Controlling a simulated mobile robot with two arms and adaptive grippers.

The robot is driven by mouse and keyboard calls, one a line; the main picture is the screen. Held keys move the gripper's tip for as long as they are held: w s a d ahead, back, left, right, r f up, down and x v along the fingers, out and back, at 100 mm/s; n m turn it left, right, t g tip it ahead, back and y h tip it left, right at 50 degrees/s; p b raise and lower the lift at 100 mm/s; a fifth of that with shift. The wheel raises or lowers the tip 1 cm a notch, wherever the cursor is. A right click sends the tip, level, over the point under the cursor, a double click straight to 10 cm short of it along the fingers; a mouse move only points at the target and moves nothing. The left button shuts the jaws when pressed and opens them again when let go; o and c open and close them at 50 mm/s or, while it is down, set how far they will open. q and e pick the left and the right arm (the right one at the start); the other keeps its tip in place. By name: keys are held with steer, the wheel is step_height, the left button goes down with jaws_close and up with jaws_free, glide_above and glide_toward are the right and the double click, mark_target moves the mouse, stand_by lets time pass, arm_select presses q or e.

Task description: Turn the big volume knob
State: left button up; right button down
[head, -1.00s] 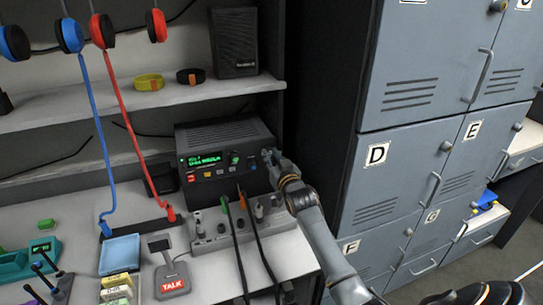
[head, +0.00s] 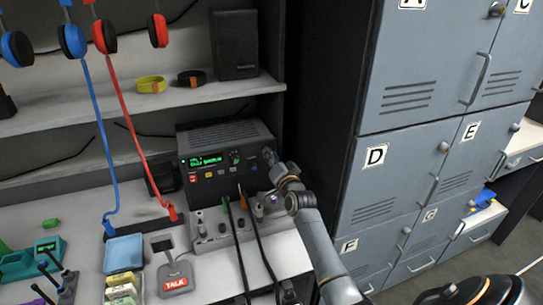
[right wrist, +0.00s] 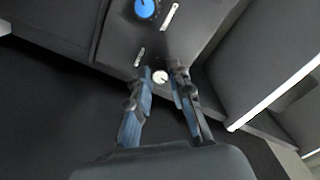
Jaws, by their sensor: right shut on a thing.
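The black radio unit (head: 222,150) with a green display stands on the desk. My right gripper (head: 268,156) is at the right end of its front panel. In the right wrist view, the fingers of my right gripper (right wrist: 162,75) are closed on a small, pale-faced round knob (right wrist: 160,77); the fingers hide its sides. I cannot tell its full size or whether it is the big volume knob. A blue knob with a white pointer (right wrist: 145,8) is beside it on the panel, apart from the fingers. My left gripper is not in view.
A grey switch box (head: 215,236) with black cables stands in front of the radio. A TALK microphone base (head: 175,280) is on the desk. Grey lockers (head: 385,175) rise to the right. A black speaker (head: 235,45) is on the shelf above.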

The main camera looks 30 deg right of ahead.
steer(key=shift+m, duration=0.5)
steer(key=c, duration=1.2)
jaws_free()
steer(key=shift+s, duration=0.1)
steer(key=v, duration=1.2)
steer(key=shift+d+f, duration=0.1)
